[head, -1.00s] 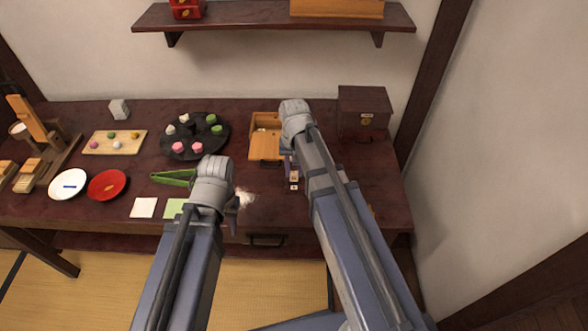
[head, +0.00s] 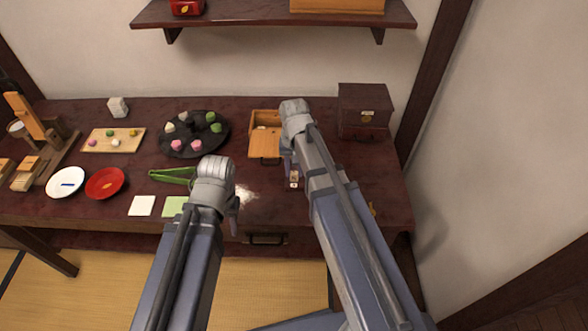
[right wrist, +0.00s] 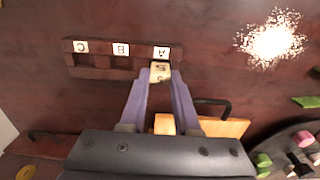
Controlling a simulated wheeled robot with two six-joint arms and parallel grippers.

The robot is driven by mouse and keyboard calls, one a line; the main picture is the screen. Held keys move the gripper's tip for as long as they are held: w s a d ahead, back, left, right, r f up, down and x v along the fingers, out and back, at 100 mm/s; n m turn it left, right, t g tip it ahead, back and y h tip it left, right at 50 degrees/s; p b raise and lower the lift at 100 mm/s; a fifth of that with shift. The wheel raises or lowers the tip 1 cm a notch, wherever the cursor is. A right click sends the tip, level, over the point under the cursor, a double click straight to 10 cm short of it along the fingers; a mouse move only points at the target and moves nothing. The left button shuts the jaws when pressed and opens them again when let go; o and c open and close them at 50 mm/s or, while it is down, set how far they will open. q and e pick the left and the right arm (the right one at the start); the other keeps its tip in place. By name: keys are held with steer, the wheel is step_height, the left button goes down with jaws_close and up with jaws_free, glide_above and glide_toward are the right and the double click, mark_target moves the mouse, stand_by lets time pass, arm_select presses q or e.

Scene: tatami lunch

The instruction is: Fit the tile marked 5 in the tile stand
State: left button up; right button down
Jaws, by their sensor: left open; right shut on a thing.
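The tile marked 5 (right wrist: 160,72) is a small cream block between the fingertips of my right gripper (right wrist: 160,80), which is shut on it. The tile stand (right wrist: 100,73) is a dark wooden rack with white labels C, B and A in the right wrist view. The tile is at the A end, just below label A (right wrist: 161,53). I cannot tell how deep it sits in that slot. In the head view the stand (head: 293,183) is mostly hidden by my right arm. My left gripper (head: 234,212) is open and apart from the stand, lower left of it.
A dark chest (head: 364,108) stands at the back right. White powder (head: 245,193) is spread left of the stand.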

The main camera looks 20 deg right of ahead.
steer(key=shift+f+b, duration=0.65)
steer(key=shift+f, duration=0.05)
steer(key=c, duration=0.6)
jaws_free()
steer(key=shift+o, duration=0.2)
steer(key=shift+r, duration=0.1)
step_height(320, 180, up, 8)
steer(key=p, duration=0.8)
steer(key=shift+f, duration=0.2)
steer(key=shift+s+a, duration=0.1)
steer(key=s+a+r+n+h+p, duration=0.1)
steer(key=s+a+r+n+p, duration=0.1)
steer(key=s+a+n, duration=0.5)
steer(key=s+a, duration=0.3)
steer(key=s, duration=0.4)
steer(key=shift+a, duration=0.15)
